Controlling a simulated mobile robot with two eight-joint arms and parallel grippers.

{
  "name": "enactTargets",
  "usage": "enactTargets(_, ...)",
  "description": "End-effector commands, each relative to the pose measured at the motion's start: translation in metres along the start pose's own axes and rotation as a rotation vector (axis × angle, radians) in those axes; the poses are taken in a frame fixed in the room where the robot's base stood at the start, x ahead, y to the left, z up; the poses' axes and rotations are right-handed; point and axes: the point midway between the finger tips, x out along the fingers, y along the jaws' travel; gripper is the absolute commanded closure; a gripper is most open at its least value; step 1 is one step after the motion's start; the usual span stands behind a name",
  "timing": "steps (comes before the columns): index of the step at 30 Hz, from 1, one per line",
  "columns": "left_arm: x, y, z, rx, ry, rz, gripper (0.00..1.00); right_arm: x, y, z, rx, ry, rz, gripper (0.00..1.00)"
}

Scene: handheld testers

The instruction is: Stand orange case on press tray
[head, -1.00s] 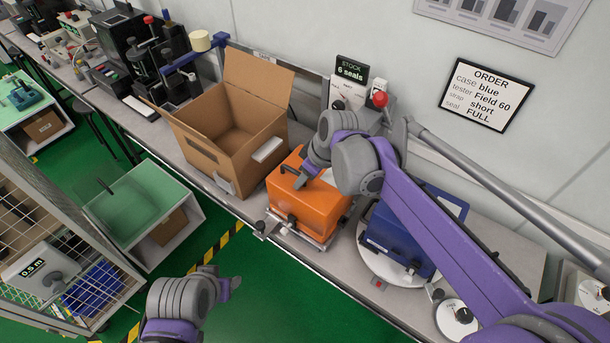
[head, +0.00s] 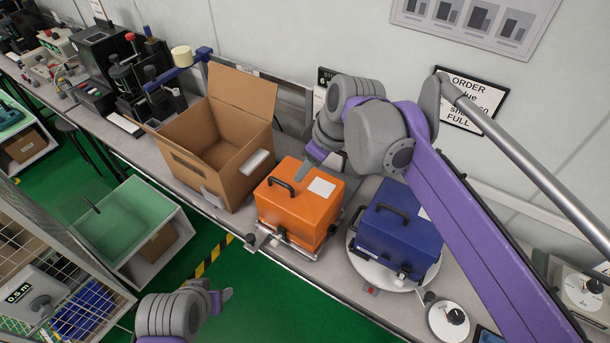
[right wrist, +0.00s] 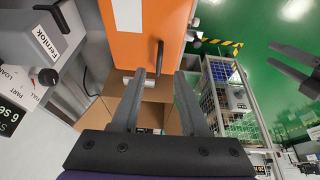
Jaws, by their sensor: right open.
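The orange case (head: 298,209) stands upright on the metal press tray (head: 287,241), whose front rim and clamp knobs show below it. Its black handle (head: 281,185) and a white label are on top.
An open cardboard box (head: 222,165) stands left of the orange case. A blue case (head: 398,228) sits on a round white turntable (head: 366,268) to the right. The press (right wrist: 52,38) is close beside my right gripper. The bench edge runs in front.

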Motion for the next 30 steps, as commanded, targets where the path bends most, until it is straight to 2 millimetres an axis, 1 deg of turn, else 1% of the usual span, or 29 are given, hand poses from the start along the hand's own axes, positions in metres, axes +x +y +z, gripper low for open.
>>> enactTargets(3,0.0,0.0,0.0,0.0,0.0,0.0,0.42,-0.005,0.0,0.0,0.001,0.0,0.0,0.56)
enactTargets(7,0.0,0.0,0.0,0.0,0.0,0.0,0.42,-0.005,-0.001,0.004,0.01,-0.001,0.004,0.56)
enactTargets(8,0.0,0.0,0.0,0.0,0.0,0.0,0.42,-0.005,-0.001,0.007,0.022,-0.002,0.009,0.56)
enactTargets(10,0.0,0.0,0.0,0.0,0.0,0.0,0.42,-0.004,-0.004,0.025,0.075,-0.007,0.031,0.56)
enactTargets(11,0.0,0.0,0.0,0.0,0.0,0.0,0.42,-0.004,-0.006,0.035,0.109,-0.008,0.046,0.56)
enactTargets(14,0.0,0.0,0.0,0.0,0.0,0.0,0.42,0.002,-0.017,0.085,0.265,-0.013,0.109,0.56)
enactTargets(15,0.0,0.0,0.0,0.0,0.0,0.0,0.42,0.006,-0.023,0.109,0.337,-0.013,0.14,0.56)
enactTargets(17,0.0,0.0,0.0,0.0,0.0,0.0,0.42,0.013,-0.034,0.144,0.445,-0.009,0.186,0.56)
enactTargets(18,0.0,0.0,0.0,0.0,0.0,0.0,0.42,0.019,-0.041,0.166,0.515,-0.004,0.215,0.56)
enactTargets(21,0.0,0.0,0.0,0.0,0.0,0.0,0.42,0.034,-0.058,0.216,0.667,0.012,0.281,0.56)
enactTargets(24,0.0,0.0,0.0,0.0,0.0,0.0,0.42,0.047,-0.072,0.251,0.778,0.03,0.329,0.56)
enactTargets(25,0.0,0.0,0.0,0.0,0.0,0.0,0.42,0.05,-0.076,0.259,0.803,0.035,0.339,0.56)
enactTargets(27,0.0,0.0,0.0,0.0,0.0,0.0,0.42,0.055,-0.081,0.271,0.844,0.043,0.356,0.56)
enactTargets(30,0.0,0.0,0.0,0.0,0.0,0.0,0.42,0.058,-0.084,0.278,0.87,0.048,0.367,0.56)
